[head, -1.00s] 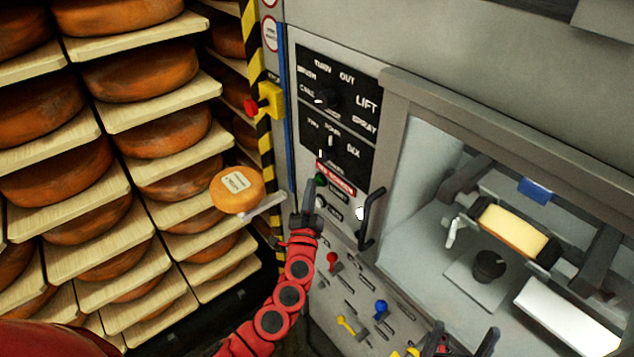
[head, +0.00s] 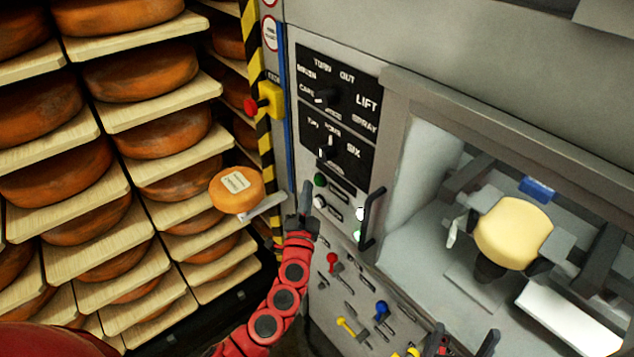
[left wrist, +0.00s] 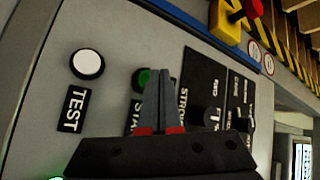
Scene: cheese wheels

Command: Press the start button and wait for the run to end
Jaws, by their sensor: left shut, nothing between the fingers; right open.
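The green start button (head: 320,180) is on the machine's front panel, below the black dial plates. In the left wrist view the green button (left wrist: 141,79) is partly hidden behind my fingers, above a partly covered label. My left gripper (head: 306,188) is shut and empty, just left of the button in the head view; its fingertips (left wrist: 160,75) point at the panel. I cannot tell whether they touch it. My right gripper (head: 464,342) is open at the bottom edge. Inside the machine's window, a pale yellow cheese wheel (head: 513,233) is held with its round face showing.
A white TEST button (left wrist: 87,64) is beside the start button. A dark handle (head: 371,217) stands out right of the buttons. A red stop button (head: 251,105) is on a yellow box. Racks of orange cheese wheels (head: 150,75) fill the left. Coloured levers (head: 381,310) are below.

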